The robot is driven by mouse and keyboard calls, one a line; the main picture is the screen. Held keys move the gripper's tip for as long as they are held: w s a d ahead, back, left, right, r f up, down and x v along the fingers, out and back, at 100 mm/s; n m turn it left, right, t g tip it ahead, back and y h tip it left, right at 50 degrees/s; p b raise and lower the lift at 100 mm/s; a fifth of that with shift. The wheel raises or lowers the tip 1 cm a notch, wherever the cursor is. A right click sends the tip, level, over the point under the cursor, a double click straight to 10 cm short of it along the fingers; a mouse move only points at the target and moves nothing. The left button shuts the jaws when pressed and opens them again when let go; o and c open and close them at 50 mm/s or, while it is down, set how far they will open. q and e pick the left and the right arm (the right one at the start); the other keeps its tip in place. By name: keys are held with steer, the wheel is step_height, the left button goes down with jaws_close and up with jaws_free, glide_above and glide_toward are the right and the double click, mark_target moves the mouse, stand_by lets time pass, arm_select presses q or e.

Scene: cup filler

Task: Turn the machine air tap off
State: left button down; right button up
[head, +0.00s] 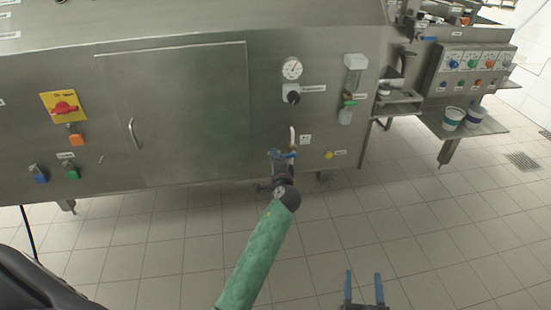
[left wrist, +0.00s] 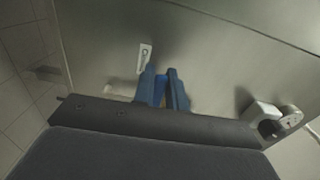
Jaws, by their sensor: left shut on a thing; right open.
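The machine air tap (head: 291,149) sits low on the steel front panel, below a short pale pipe. My left gripper (head: 283,156) is at the tap, its blue fingers shut on the tap handle. In the left wrist view, my left gripper (left wrist: 163,88) has its two dark blue fingers close together, with a brighter blue piece of the handle between them. The fingers and wrist hide most of the tap, so I cannot tell the handle's angle. My right gripper (head: 363,290) is open and empty above the floor at the bottom of the head view.
Above the tap are a round gauge (head: 292,68) and a black regulator knob (head: 293,97). A filter unit (head: 354,75) and a yellow button (head: 328,155) are to the right. Cups (head: 453,118) stand on the right shelf. The tiled floor (head: 400,220) is clear.

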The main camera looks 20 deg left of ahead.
arm_select(q)
steer(key=shift+f, duration=0.15)
arm_select(e)
steer(key=shift+r, duration=0.15)
arm_select(q)
steer(key=c, duration=1.4)
jaws_free()
steer(key=shift+c, duration=0.2)
steer(key=v, duration=0.7)
steer(key=shift+s+d, duration=0.2)
steer(key=shift+s, duration=0.15)
arm_select(e)
steer(key=shift+f+g, duration=0.4)
steer(key=shift+f, duration=1)
